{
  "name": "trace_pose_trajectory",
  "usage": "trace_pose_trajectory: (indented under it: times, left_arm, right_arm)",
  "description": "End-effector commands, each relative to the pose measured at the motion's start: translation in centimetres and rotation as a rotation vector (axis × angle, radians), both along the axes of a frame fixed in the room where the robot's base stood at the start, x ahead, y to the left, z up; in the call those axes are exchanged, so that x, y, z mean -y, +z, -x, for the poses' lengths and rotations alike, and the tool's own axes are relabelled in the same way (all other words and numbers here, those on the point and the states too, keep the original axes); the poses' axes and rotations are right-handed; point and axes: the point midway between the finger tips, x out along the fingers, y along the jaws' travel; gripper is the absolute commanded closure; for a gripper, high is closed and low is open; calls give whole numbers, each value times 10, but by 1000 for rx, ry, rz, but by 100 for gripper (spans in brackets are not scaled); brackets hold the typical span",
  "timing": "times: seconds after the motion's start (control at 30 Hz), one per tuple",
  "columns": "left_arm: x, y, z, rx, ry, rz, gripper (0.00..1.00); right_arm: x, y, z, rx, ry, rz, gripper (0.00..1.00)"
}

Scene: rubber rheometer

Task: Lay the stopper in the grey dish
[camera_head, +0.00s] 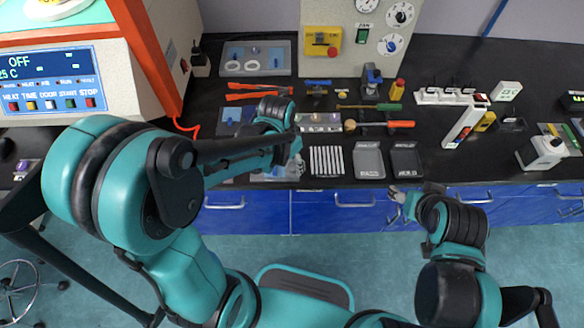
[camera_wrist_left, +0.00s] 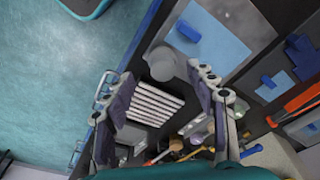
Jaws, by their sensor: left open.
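My left gripper (camera_head: 296,150) hangs over the front edge of the black bench, partly hidden by its own arm. In the left wrist view my left gripper (camera_wrist_left: 160,74) is open, its fingers apart and nothing held between them. A round grey dish-like thing (camera_wrist_left: 163,62) lies beyond the fingertips, beside a white ribbed rack (camera_wrist_left: 155,103). A small blue block (camera_wrist_left: 188,30) lies on a light blue sheet near it. I cannot tell for certain which piece is the stopper. My right gripper (camera_head: 396,194) is in front of the bench edge, too small to read.
The ribbed rack also shows in the head view (camera_head: 326,160). A grey PASS tray (camera_head: 369,160) and a dark tray (camera_head: 405,160) lie right of it. Several tools and a blue clamp-like device (camera_head: 371,80) stand behind. A white control machine (camera_head: 60,85) is at the left.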

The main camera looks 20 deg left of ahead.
Motion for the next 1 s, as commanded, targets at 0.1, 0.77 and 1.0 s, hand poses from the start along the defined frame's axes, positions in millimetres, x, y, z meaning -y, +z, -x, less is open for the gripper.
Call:
trace_pose_trajectory:
  times: [0.1, 0.77, 1.0]
  left_arm:
    - [1, -14, -2, 1, 1, 1, 44]
    - [4, -59, -15, 2, 3, 0, 62]
    - [4, -59, -15, 2, 3, 0, 85]
  right_arm:
    - [0, -9, 0, 0, 0, 0, 41]
    - [0, -33, 0, 0, 0, 0, 41]
    - [0, -33, 0, 0, 0, 0, 41]
